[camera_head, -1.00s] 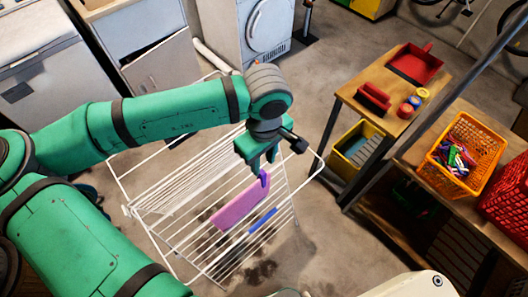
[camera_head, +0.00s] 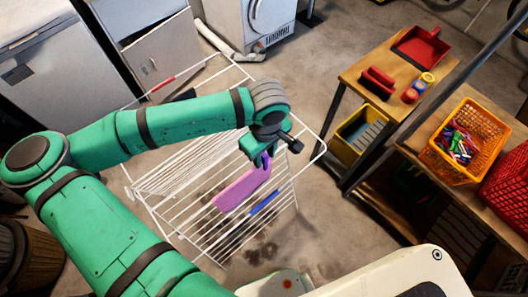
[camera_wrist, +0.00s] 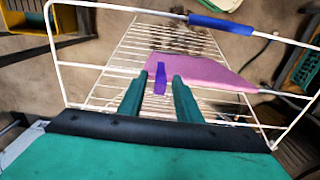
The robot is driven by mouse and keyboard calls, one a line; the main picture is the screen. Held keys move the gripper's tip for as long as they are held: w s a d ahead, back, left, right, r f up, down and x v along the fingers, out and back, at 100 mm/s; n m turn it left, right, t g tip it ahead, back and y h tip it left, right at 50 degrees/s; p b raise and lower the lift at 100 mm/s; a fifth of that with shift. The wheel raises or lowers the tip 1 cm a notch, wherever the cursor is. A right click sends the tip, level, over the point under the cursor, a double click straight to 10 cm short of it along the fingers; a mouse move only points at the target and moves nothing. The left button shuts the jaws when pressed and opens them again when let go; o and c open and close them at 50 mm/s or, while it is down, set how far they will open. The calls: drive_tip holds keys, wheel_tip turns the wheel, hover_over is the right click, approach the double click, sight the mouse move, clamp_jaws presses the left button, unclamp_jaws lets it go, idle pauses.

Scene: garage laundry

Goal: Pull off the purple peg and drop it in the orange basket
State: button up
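The purple peg (camera_wrist: 160,78) stands clipped on the edge of a pink cloth (camera_wrist: 200,70) that hangs on a white wire drying rack (camera_head: 185,225). My gripper (camera_wrist: 160,84) is open, with one finger on each side of the peg and a visible gap to each. In the head view my gripper (camera_head: 263,157) is right at the peg and mostly hides it, above the cloth's upper right end. The orange basket (camera_head: 439,160) stands on a wooden shelf at the right and holds several coloured pegs.
A blue item (camera_head: 265,202) hangs on the rack beside the cloth. A red basket (camera_head: 508,185) stands next to the orange one. A wooden table (camera_head: 378,60) holds a red dustpan, a red brush and small cans, with a yellow bin (camera_head: 349,148) below.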

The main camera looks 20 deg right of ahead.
drive_tip(key=shift+c, duration=0.3)
clamp_jaws()
drive_tip(key=shift+r, duration=0.15)
drive_tip(key=shift+w+r, duration=0.15)
drive_tip(key=shift+r, duration=1.45)
drive_tip(key=shift+a+r, duration=0.15)
drive_tip(key=shift+r, duration=0.05)
drive_tip(key=shift+s+d+r, duration=0.2)
drive_tip(key=shift+d+r, duration=0.1)
drive_tip(key=shift+r, duration=0.2)
drive_tip(key=shift+a+r, duration=0.15)
drive_tip(key=shift+r, duration=0.4)
